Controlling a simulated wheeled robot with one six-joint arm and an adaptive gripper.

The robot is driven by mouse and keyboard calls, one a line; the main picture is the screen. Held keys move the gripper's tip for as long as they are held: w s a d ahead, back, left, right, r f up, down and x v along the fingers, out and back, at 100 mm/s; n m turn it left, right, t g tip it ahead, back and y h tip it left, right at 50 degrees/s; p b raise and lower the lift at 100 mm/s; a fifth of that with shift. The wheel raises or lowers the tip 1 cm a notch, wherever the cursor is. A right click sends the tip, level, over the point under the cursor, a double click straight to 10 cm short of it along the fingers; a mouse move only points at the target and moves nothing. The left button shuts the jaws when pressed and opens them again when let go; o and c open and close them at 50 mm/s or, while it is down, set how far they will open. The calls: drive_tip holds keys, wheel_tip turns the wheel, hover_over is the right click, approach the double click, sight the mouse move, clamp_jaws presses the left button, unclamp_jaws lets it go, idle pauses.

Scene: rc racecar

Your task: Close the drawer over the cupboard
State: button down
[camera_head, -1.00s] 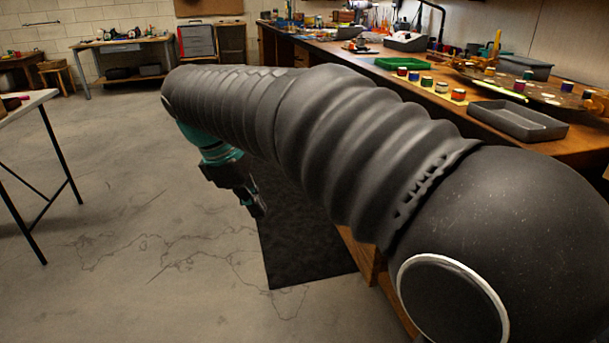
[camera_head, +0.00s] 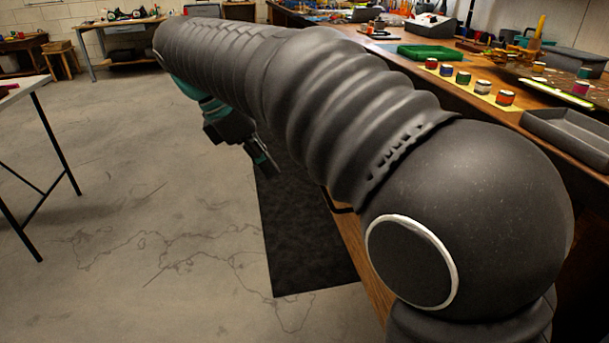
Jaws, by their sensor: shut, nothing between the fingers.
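My gripper (camera_head: 262,160) hangs at the far end of my black-sleeved arm, over the dark floor mat. It is shut and empty. A strip of wooden front (camera_head: 360,255) shows below my arm on the right, at the bench's near side. My arm hides most of the bench front, so I cannot tell how far the drawer stands out or see the cupboard.
A dark mat (camera_head: 300,240) lies on the concrete floor beside the bench. The wooden workbench (camera_head: 465,95) holds a green tray (camera_head: 430,53), several paint jars and a grey tray (camera_head: 570,137). A table (camera_head: 22,88) stands at left. The floor between is clear.

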drive_tip(key=w+d+f+b, duration=0.2)
drive_tip(key=d+f, duration=0.6)
drive_tip(key=shift+w, duration=0.15)
drive_tip(key=shift+d, duration=0.15)
idle(0.4)
